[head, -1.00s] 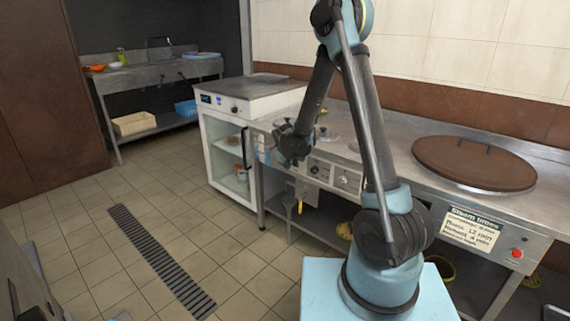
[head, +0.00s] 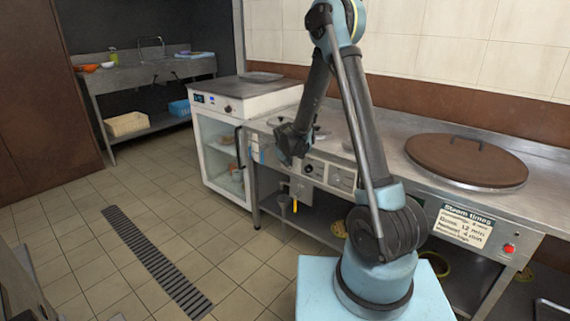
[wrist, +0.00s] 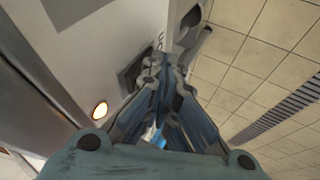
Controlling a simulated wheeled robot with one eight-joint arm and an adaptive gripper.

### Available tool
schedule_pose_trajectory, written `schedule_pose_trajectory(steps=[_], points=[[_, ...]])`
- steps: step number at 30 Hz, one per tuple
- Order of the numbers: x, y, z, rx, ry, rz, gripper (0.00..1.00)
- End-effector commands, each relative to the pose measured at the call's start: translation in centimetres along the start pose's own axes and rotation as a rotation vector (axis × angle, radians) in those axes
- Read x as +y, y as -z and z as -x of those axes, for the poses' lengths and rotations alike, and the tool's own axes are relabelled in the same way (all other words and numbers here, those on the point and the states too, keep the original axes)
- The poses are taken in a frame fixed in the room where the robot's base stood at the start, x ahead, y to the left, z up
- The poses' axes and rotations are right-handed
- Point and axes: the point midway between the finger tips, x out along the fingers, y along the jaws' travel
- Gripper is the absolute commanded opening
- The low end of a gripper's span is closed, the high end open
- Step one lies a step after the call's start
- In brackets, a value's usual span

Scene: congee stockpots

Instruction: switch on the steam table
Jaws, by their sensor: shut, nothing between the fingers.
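The steel steam table (head: 480,190) runs along the right wall, with a large brown round lid on top. Its front carries a "Steam times" sign (head: 464,227), a red button (head: 509,248) and a panel with knobs (head: 342,179). My gripper (head: 290,157) is in front of the counter's left end and hides part of its front. In the wrist view my gripper (wrist: 160,65) is shut and empty, its tips close to a dark switch plate (wrist: 136,68) on a pale panel. I cannot tell whether they touch.
A white glass-door cabinet (head: 222,150) stands left of the counter. Pale tiled floor with a drain grate (head: 155,262) is open to the left. A sink bench (head: 150,72) with crates below stands at the back left.

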Motion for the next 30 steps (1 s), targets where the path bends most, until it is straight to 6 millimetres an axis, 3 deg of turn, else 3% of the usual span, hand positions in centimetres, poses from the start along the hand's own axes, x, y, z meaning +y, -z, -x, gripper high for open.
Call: schedule_pose_trajectory(steps=[24, 30], points=[[0.7, 0.6, 1.4, 0.0, 0.0, -0.001, 0.0], [-0.4, 0.6, 1.6, -0.001, 0.0, -0.001, 0.0]])
